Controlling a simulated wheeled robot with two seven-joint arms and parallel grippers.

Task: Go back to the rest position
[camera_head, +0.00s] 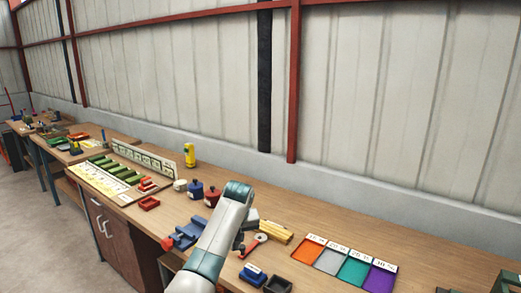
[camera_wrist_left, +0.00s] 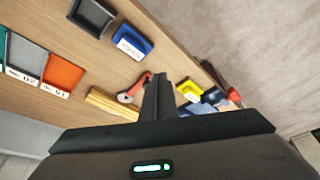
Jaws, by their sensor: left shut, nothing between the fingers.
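My left arm comes in from the bottom of the head view and bends over the bench. Its left gripper (camera_head: 240,244) is partly hidden by the arm and hangs above the workbench (camera_head: 300,220). In the left wrist view the fingers of the left gripper (camera_wrist_left: 158,90) are together with nothing between them. They point over the bench beside a red tool with a round grey part (camera_wrist_left: 130,90). My right gripper is not in view.
Coloured trays (camera_head: 312,249) lie to the right. Red and blue pots (camera_head: 196,190) stand behind. A corrugated wall (camera_head: 380,100) backs the bench.

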